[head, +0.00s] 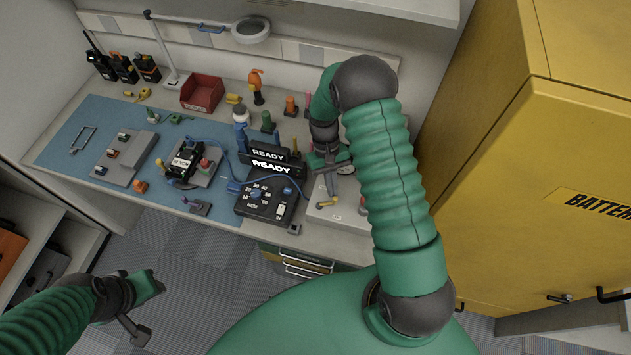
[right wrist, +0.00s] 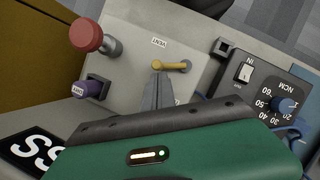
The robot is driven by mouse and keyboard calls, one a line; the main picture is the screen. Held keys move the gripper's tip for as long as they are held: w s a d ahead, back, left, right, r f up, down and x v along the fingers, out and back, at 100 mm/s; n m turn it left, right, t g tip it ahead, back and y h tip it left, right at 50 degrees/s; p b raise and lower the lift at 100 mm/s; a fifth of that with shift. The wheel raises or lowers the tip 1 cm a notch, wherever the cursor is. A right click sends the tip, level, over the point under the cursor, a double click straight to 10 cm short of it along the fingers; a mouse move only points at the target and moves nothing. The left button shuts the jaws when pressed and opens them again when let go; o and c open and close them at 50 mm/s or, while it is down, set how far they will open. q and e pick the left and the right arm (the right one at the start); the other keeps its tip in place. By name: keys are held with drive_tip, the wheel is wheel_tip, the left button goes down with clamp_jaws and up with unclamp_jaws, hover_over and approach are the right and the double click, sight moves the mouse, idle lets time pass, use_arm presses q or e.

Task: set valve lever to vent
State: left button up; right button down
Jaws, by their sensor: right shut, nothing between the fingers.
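The valve lever shows in the right wrist view as a short yellow handle (right wrist: 172,66) on a pale grey panel (right wrist: 128,50). It lies crosswise in that view, its round pivot end at the right. A small white label (right wrist: 159,42), perhaps reading VENT, is beside it. In the head view the yellow lever (head: 328,203) is on the panel at the bench's right. My right gripper (right wrist: 158,76) is shut and empty, its fingertips close to the lever's left end; I cannot tell if they touch. In the head view it (head: 328,184) is above the panel. My left gripper (head: 146,306) is away from the bench; its finger opening is unclear.
A red knob (right wrist: 86,36) and a purple knob (right wrist: 92,89) stand on the panel beside my fingers. A black dial box (head: 266,200) adjoins it, with READY displays behind. A yellow cabinet (head: 500,130) stands at the right. The blue mat holds several fixtures.

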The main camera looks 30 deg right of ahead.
drive_tip(key=shift+s+m+y, duration=0.4)
drive_tip(key=shift+s+m, duration=0.1)
drive_tip(key=shift+m, duration=0.5)
drive_tip(key=shift+w+a, duration=0.3)
drive_tip(key=shift+a, duration=0.45)
drive_tip(key=shift+w+d+r, duration=0.1)
drive_tip(key=shift+w+r, duration=0.15)
drive_tip(key=shift+r, duration=0.15)
drive_tip(key=b+v, duration=0.2)
drive_tip(key=v, duration=1.4)
drive_tip(key=shift+s, duration=0.15)
